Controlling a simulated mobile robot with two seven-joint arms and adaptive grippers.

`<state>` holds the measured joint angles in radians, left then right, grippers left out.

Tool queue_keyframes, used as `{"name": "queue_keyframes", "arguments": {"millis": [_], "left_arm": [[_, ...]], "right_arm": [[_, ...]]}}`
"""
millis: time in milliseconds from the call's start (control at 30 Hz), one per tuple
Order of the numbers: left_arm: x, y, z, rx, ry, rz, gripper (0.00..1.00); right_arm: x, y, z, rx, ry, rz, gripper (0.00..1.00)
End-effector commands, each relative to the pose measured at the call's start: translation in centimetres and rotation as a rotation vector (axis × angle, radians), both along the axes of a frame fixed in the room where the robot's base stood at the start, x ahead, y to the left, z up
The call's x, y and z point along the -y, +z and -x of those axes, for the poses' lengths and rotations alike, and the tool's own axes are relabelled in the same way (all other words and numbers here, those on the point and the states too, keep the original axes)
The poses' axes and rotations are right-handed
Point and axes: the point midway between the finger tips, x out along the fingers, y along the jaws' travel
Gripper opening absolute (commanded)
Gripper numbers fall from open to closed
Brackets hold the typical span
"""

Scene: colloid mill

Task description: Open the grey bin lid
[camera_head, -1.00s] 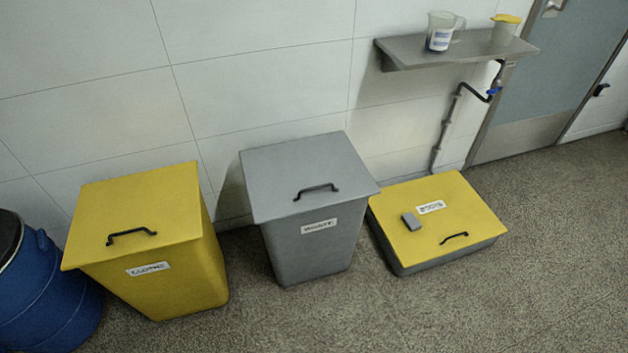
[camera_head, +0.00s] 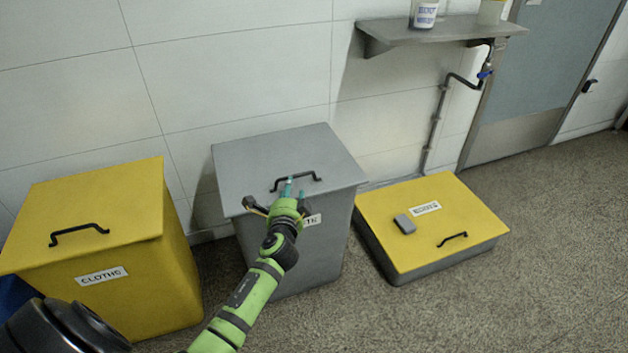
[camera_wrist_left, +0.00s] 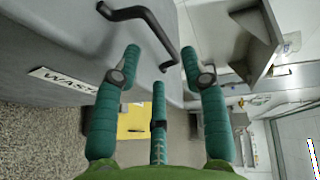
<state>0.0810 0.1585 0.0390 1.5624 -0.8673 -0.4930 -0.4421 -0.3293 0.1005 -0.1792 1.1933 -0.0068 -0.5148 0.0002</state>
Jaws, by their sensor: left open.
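The grey bin (camera_head: 290,250) stands against the wall with its flat grey lid (camera_head: 280,150) closed. A black bar handle (camera_head: 297,181) is on the lid near its front edge, and a white label is on the bin's front, partly hidden by my arm. My left gripper (camera_head: 290,188) is at the lid's front edge by the handle. In the left wrist view the teal fingers (camera_wrist_left: 160,70) are spread and empty, with the handle (camera_wrist_left: 145,25) just beyond their tips. I cannot tell whether they touch it. My right gripper is not in view.
A yellow bin labelled for cloths (camera_head: 110,250) stands to the left. A low yellow-lidded box (camera_head: 460,205) with a small grey block on it sits to the right. A wall shelf (camera_head: 430,33) and pipe are above it. Floor at front right is clear.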

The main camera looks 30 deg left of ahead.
Motion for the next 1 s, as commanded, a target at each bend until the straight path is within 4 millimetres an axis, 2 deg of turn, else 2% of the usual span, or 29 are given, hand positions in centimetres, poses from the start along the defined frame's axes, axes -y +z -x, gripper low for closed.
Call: {"name": "queue_keyframes", "arguments": {"millis": [167,500,633,900,933,967,1000], "left_arm": [[-0.6,-0.2,-1.2,0.003,0.001,-0.004,0.43],[-2.7,-1.2,-5.4,0.001,0.001,-0.002,0.43],[-3.0,-1.3,-6.1,0.001,0.001,-0.001,0.43],[-3.1,-1.2,-6.2,0.001,0.000,0.000,0.43],[-3.1,-1.2,-6.2,0.001,0.000,0.000,0.39],[-3.1,-1.2,-6.2,0.001,0.000,0.000,0.27],[-3.1,-1.2,-6.2,0.001,0.000,0.000,0.11]], "right_arm": [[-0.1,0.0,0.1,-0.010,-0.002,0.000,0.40],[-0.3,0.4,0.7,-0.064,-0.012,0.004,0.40],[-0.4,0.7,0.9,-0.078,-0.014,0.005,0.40],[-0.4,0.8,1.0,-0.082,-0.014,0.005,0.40],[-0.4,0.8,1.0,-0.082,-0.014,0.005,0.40],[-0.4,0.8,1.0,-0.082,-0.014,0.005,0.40],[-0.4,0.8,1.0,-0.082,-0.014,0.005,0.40]]}}
